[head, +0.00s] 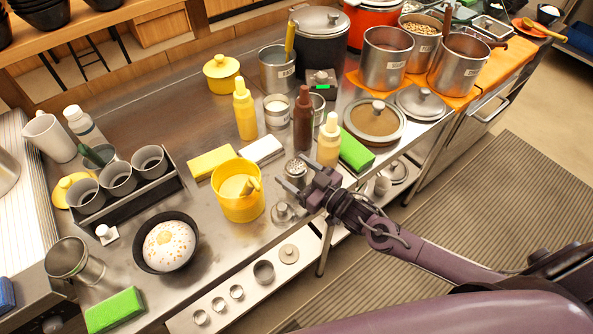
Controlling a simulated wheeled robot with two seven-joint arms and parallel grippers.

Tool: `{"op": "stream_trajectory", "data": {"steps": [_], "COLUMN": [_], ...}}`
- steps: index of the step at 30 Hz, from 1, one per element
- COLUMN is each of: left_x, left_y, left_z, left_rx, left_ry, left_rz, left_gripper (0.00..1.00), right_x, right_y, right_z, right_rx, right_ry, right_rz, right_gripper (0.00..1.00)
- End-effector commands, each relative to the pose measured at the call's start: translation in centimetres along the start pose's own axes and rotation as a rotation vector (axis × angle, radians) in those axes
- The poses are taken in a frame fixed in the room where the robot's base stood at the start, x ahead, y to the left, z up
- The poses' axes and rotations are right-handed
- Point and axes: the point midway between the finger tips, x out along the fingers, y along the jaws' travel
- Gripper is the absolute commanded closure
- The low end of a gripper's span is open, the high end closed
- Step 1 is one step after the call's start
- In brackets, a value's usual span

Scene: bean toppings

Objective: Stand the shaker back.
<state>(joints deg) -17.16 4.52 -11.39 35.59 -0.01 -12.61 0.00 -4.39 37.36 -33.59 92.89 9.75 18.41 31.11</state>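The shaker (294,169) is a small steel pot with a perforated top. It is upright near the front edge of the steel counter, behind the yellow tub. My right gripper (291,171) reaches in from the right with its fingers spread, one on each side of the shaker. The fingers look wider apart than the shaker, and no firm contact shows. The near finger hides part of its lower body. A black bowl (187,263) at the front left holds white food with orange specks. My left gripper is not in view.
A yellow tub (242,205) and a knobbed lid (283,212) stand close to the shaker. Brown (303,125) and cream (329,145) bottles stand just behind it, with a green block (356,153) to the right. A lower shelf (225,310) holds small rings.

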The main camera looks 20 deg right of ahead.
Motion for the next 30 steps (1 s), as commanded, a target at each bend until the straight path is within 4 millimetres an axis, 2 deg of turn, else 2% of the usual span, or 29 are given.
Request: {"op": "stream_trajectory", "data": {"steps": [11,14,24,30], "left_x": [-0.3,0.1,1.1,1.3], "left_y": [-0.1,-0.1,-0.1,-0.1], "left_z": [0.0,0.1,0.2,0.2], "left_rx": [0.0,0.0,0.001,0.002], "left_ry": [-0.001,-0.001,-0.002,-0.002], "left_rz": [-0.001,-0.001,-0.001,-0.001], "left_gripper": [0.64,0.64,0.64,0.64], "right_x": [-0.1,-1.4,-8.3,-11.0], "right_y": [0.0,0.0,0.0,0.0], "right_z": [-0.5,-0.1,0.0,-0.2], "right_rx": [-0.001,0.0,0.0,0.0], "right_ry": [-0.001,-0.004,-0.006,-0.003], "right_rz": [0.0,0.001,-0.001,0.0], "right_gripper": [0.28,0.28,0.28,0.28]}}
